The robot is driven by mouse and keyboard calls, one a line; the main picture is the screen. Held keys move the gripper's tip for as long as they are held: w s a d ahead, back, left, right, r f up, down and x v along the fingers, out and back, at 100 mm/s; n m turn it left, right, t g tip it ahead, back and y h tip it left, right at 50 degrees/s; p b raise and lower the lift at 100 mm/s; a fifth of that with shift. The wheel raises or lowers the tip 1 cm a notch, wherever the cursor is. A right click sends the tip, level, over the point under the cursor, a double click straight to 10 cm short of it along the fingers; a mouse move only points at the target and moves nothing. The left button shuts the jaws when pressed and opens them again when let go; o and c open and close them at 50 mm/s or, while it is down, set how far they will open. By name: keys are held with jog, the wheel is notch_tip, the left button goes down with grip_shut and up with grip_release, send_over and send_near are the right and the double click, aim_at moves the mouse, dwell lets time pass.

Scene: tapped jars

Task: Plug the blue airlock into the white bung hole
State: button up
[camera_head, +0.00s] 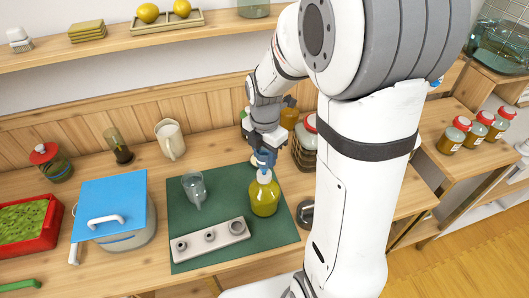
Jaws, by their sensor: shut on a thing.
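My gripper (264,157) is above the green mat, at the neck of a jar of yellow-green liquid (264,199). It is shut on the blue airlock (265,163), which is small and partly hidden by the fingers. The white bung (264,176) sits in the jar's mouth directly below the airlock. The bung's hole is too small to make out. I cannot tell whether the airlock's lower end is in the hole, touching the bung or just above it. The jar stands upright.
A pot with a blue board (112,205) stands left. A lidded jar (306,143) stands close behind right. My arm hides the right side.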

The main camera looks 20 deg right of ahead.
jog(key=shift+f+b, duration=0.6)
jog(key=shift+f, duration=0.2)
jog(key=o, duration=1.4)
jog(key=shift+o, duration=0.2)
jog(key=shift+r, duration=0.25)
jog(key=shift+r+p, duration=1.65)
jog(key=shift+r, duration=0.4)
jog(key=shift+r+b, duration=0.6)
jog(key=shift+r, duration=3.35)
